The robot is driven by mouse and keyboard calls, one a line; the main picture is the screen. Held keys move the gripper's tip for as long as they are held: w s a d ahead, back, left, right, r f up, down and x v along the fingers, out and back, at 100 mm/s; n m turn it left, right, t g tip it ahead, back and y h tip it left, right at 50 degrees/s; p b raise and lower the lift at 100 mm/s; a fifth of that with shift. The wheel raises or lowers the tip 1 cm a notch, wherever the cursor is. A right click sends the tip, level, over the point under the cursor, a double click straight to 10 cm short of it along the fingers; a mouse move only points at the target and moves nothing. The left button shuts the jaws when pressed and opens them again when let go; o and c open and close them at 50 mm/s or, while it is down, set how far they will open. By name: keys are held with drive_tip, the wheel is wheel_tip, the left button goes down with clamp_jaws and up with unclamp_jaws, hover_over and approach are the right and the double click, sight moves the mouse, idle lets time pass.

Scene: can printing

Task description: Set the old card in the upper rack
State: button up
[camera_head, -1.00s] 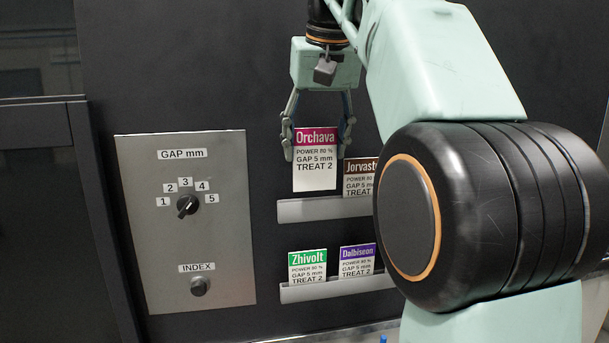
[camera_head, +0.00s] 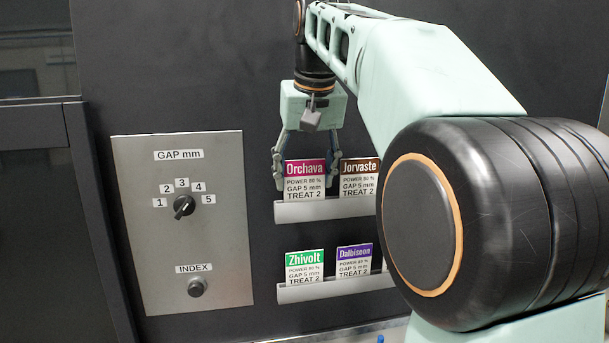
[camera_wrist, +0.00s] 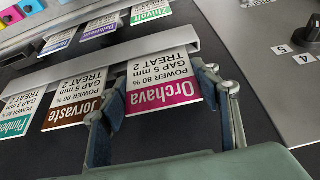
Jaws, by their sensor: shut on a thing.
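The Orchava card (camera_head: 305,186), white with a magenta header, stands upright at the left end of the upper rack (camera_head: 318,211). Its lower edge is behind the rack's lip. My gripper (camera_head: 306,178) is shut on this card, one finger at each side edge. In the wrist view, which looks from above, the Orchava card (camera_wrist: 160,82) shows upside down between my fingers, its far end behind the upper rack's lip (camera_wrist: 105,72). The brown-headed Jorvaste card (camera_head: 358,182) stands just to its right in the same rack.
The lower rack (camera_head: 325,292) holds the green Zhivolt card (camera_head: 304,268) and the purple Dalbiseon card (camera_head: 354,265). A teal-headed card (camera_wrist: 18,110) sits beyond Jorvaste in the upper rack. A grey panel (camera_head: 185,240) with a gap knob and index button is on the left.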

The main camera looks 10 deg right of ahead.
drive_tip(key=shift+f, duration=0.15)
drive_tip(key=o, duration=0.8)
drive_tip(key=shift+o, duration=0.2)
drive_tip(key=shift+s+r, duration=0.15)
drive_tip(key=shift+r, duration=0.45)
drive_tip(key=v, duration=1.1)
